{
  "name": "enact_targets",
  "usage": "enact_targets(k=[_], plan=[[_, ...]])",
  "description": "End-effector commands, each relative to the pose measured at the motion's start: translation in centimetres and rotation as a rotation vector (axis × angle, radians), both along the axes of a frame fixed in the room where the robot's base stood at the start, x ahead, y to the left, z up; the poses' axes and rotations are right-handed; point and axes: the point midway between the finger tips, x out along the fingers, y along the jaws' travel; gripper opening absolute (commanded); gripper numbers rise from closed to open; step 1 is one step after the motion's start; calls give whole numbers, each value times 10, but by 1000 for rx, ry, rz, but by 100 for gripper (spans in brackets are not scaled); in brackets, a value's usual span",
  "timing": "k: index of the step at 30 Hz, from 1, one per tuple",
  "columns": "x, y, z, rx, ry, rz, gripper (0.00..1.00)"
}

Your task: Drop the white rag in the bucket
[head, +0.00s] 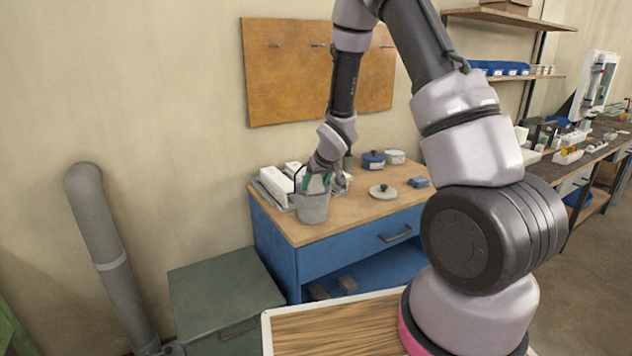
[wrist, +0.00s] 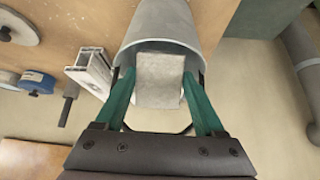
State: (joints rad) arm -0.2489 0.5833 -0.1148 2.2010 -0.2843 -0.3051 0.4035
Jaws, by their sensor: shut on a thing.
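The grey bucket (head: 312,211) stands near the left front of the wooden-topped blue bench (head: 340,215). In the wrist view the bucket (wrist: 160,22) opens toward me, and its thin handle loops beside my fingers. My gripper (wrist: 158,82) has green fingers and is shut on the white rag (wrist: 158,92), a pale, blocky piece. The rag is at the bucket's mouth, its far end appearing within the rim; I cannot tell how deep it is. In the head view my gripper (head: 318,183) is right over the bucket, and the rag is not clearly visible.
White profiles (head: 275,184) lie just behind and left of the bucket. A blue pot (head: 373,160), a grey pot (head: 395,157), a grey disc (head: 383,192) and a small blue box (head: 418,182) are to the right. A dark green cabinet (head: 222,290) stands lower left of the bench.

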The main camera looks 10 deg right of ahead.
Motion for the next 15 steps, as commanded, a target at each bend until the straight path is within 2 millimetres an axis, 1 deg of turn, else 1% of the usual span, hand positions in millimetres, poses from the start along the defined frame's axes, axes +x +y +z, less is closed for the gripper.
enact_targets(k=[9,10,12,15], plan=[[1,0,-1,0,0,0,19],[1,0,-1,0,0,0,75],[1,0,-1,0,0,0,100],[1,0,-1,0,0,0,100]])
